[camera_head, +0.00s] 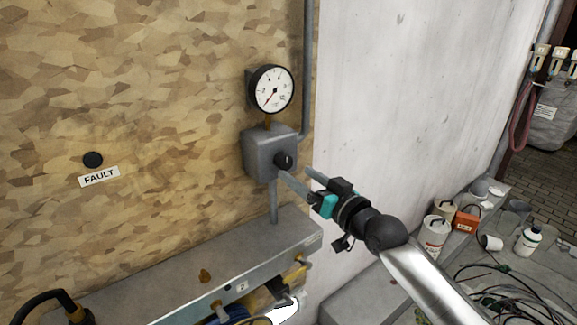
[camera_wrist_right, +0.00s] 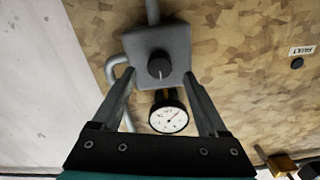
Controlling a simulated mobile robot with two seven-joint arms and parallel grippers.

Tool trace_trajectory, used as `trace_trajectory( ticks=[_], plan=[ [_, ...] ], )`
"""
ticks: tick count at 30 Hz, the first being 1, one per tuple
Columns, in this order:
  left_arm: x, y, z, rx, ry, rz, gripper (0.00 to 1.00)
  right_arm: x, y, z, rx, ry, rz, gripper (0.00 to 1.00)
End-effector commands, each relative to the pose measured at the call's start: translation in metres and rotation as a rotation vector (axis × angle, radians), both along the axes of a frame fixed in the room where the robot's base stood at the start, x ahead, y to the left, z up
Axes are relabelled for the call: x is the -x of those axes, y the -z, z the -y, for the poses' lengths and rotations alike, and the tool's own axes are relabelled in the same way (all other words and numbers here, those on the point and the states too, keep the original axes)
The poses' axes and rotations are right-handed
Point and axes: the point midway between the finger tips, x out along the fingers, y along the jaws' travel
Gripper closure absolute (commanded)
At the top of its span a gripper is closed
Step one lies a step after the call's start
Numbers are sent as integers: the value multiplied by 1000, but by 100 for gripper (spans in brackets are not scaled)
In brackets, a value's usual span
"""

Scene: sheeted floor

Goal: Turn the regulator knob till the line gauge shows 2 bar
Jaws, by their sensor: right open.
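The regulator is a grey box (camera_head: 262,152) on the wooden board, with a round black knob (camera_head: 284,161) on its front. The line gauge (camera_head: 271,89), a white dial with a black rim, stands above it; its red needle points to the lower left, but the numbers are too small to read. My right gripper (camera_head: 296,178) is open, its fingers pointing at the box close to the knob. In the right wrist view the knob (camera_wrist_right: 160,65) lies ahead, between the spread fingers (camera_wrist_right: 160,82), with nothing held. The gauge (camera_wrist_right: 168,117) shows there upside down. My left gripper is not in view.
A black button (camera_head: 93,159) with a FAULT label (camera_head: 99,177) is on the board at left. A grey metal ledge (camera_head: 195,270) runs below the regulator. A pipe (camera_head: 307,70) rises beside the gauge. Containers and cables lie at the right.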

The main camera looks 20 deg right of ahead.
Motion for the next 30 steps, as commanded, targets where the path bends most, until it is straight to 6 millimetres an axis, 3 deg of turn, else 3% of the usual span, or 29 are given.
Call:
trace_trajectory(
  ticks=[9,23,30],
  plan=[
    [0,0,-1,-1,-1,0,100,-37,0,-13,-2,1,0,24],
    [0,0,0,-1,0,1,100,-46,0,-16,-1,0,0,24],
    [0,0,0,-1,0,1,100,-45,0,-16,-1,0,0,48]
  ],
)
